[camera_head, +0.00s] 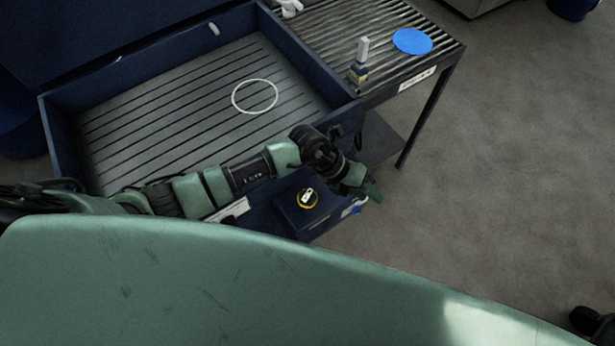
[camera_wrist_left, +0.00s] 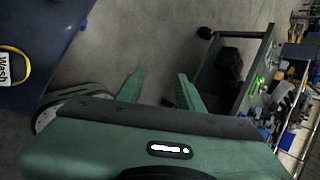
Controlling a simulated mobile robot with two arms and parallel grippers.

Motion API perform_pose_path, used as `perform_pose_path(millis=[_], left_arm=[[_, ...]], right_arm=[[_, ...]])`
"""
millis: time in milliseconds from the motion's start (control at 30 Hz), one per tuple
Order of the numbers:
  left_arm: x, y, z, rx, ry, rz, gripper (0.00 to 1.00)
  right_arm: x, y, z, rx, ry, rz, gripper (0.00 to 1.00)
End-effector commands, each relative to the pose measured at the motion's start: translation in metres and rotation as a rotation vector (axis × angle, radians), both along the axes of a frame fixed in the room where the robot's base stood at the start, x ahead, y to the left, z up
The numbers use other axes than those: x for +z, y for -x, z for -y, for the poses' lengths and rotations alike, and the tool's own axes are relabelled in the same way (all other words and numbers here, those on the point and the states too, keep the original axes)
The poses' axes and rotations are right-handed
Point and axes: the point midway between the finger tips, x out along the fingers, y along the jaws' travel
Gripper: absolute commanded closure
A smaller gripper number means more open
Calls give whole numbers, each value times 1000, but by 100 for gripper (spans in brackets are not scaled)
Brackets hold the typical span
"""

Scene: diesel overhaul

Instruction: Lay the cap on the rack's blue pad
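The rack (camera_head: 385,45) has a ribbed grey top, with the round blue pad (camera_head: 412,41) flat and bare on its right part. I cannot pick out the cap with certainty. A pale object (camera_head: 290,7), cut off by the top edge of the head view, sits at the rack's far left end; I cannot tell what it is. My left gripper (camera_head: 367,191) is in front of the washing basin, away from the pad. In the left wrist view its two green fingers (camera_wrist_left: 160,90) are apart with nothing between them. My right gripper does not show.
A dark blue basin (camera_head: 48,135) with a slatted floor and white ring marking (camera_head: 255,96) adjoins the rack. A bottle-like item (camera_head: 360,62) stands left of the pad. Open floor (camera_head: 510,150) lies right.

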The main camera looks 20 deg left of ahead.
Motion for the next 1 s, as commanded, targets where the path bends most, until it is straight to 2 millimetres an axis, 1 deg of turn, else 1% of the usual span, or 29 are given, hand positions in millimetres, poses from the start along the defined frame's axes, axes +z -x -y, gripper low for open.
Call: perform_pose_path(millis=[33, 67, 100, 200, 300, 333, 433, 667, 1000], left_arm=[[-19, -5, -30, -32, -148, -6, 64], [-28, -6, -47, -45, -226, -14, 64], [-38, -9, -69, -58, -325, -21, 64], [-51, -15, -116, -70, -518, -40, 64], [-54, -19, -146, -69, -635, -51, 64], [-54, -20, -151, -69, -658, -53, 64], [-56, -21, -160, -68, -694, -57, 64], [-68, -20, -160, -68, -695, -58, 64], [-107, -20, -159, -68, -691, -59, 64]], right_arm=[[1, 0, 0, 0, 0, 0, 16], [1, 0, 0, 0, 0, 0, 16], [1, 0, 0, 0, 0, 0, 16], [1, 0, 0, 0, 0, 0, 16], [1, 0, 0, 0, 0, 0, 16], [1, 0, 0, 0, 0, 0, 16], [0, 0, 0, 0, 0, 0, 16], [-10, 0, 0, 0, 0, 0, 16], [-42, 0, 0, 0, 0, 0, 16]])
